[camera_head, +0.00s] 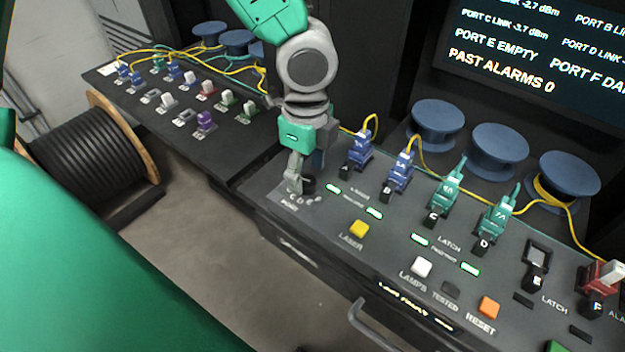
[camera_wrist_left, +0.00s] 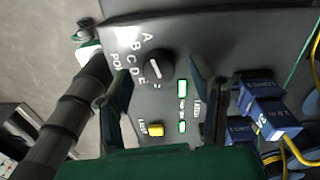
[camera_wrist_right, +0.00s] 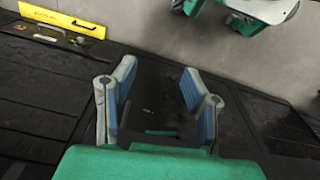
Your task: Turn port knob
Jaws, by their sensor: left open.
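The port knob (camera_wrist_left: 157,68) is a round black dial with a white pointer line, with port letters printed beside it on the dark panel. In the head view the knob (camera_head: 308,184) is partly hidden by my left gripper (camera_head: 300,185), which points down at it. In the left wrist view my left gripper (camera_wrist_left: 163,90) is open, with one finger on each side of the knob and a gap between them. I cannot tell how high the fingertips are above the panel. My right gripper (camera_wrist_right: 160,95) is open and empty, away from the knob.
A yellow laser button (camera_head: 359,229) and green lights (camera_head: 374,213) are close to the knob. Blue connectors (camera_head: 360,150) with yellow cables and teal connectors (camera_head: 445,192) stand to the right. Blue spools (camera_head: 437,125) line the back. A yellow case (camera_wrist_right: 62,20) lies beyond my right gripper.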

